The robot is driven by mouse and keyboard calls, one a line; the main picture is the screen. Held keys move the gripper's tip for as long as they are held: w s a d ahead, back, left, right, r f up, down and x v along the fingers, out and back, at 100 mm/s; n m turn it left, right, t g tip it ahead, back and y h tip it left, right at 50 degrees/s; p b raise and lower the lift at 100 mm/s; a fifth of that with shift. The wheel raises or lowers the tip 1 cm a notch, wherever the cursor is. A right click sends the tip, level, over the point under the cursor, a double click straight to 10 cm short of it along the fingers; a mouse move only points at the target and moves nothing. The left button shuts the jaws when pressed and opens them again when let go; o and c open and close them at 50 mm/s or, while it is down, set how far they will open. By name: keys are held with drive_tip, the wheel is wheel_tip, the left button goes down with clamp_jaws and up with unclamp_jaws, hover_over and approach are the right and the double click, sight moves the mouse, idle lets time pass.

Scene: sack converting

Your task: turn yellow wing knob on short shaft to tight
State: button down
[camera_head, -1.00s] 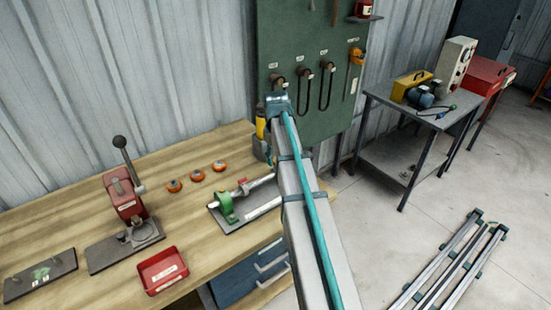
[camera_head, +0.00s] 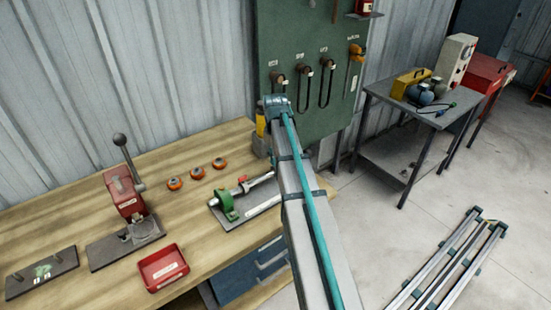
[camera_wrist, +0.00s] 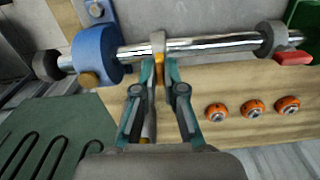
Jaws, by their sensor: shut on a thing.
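In the wrist view a bright steel shaft (camera_wrist: 205,43) runs across, carried by a blue block (camera_wrist: 96,55) on the left. A pale clamp collar (camera_wrist: 157,41) sits around the shaft, and a small yellow wing knob (camera_wrist: 159,66) shows just below it. My gripper (camera_wrist: 160,72) is shut on this knob, one teal finger on each side, which hides much of it. How far the knob is turned cannot be seen. In the head view the fixture with a green block (camera_head: 226,202) stands on the bench; my arm hides the gripper and knob.
Several orange-rimmed rings lie on the wooden bench (camera_head: 95,220), one at the front (camera_head: 174,183). A red lever press (camera_head: 125,195) and a red tray (camera_head: 163,268) stand left of the fixture. A grey collar (camera_wrist: 272,38) and a red part (camera_wrist: 294,58) are right along the shaft.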

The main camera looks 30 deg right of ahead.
drive_tip(key=shift+m, duration=0.3)
drive_tip(key=m, duration=1.2)
drive_tip(key=shift+m, duration=2.1)
drive_tip(key=c, duration=1.3)
unclamp_jaws()
drive_tip(key=shift+o, duration=0.2)
